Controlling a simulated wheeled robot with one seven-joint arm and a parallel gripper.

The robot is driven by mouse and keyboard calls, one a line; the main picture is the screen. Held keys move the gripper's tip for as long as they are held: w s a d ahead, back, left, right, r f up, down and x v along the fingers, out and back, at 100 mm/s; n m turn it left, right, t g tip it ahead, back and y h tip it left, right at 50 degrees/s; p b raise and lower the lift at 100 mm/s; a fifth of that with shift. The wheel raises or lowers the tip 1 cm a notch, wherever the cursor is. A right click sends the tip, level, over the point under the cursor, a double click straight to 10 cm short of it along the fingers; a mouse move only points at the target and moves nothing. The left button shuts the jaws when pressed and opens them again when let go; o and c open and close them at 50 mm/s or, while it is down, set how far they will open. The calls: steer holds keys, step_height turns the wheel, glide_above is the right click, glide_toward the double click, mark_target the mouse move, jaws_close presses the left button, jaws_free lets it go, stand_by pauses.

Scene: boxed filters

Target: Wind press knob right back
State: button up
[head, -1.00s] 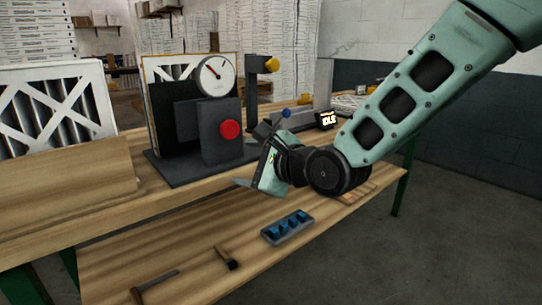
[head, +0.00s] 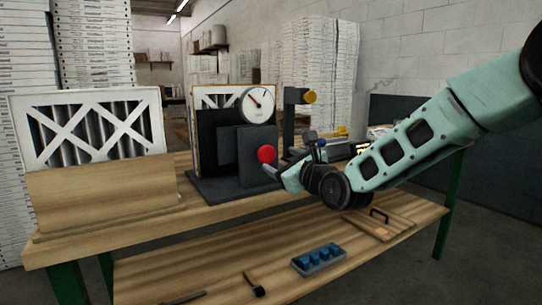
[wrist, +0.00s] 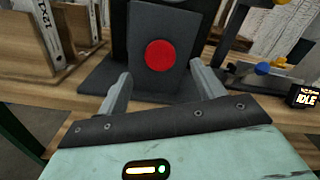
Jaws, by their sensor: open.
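The red round knob (head: 266,154) sits on the front of the dark grey press (head: 225,160), below a white dial gauge (head: 258,104). In the wrist view the knob (wrist: 160,55) faces me, ahead of and between my two fingers. My gripper (wrist: 163,86) is open and empty, with its fingers spread left and right and apart from the knob. In the head view my gripper (head: 276,174) is just in front of and below the knob. A framed pleated filter (head: 226,97) shows behind the press plate.
A white-framed filter (head: 88,128) stands in a wooden holder (head: 105,192) at left. A post with a yellow end (head: 309,97) and an IDLE display (wrist: 304,97) are right of the press. The lower shelf holds a blue-slotted tray (head: 319,259) and tools.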

mark_target(267, 154)
steer(key=x, duration=0.6)
steer(key=shift+w+a, duration=0.1)
steer(key=shift+a, duration=0.05)
steer(key=c, duration=1)
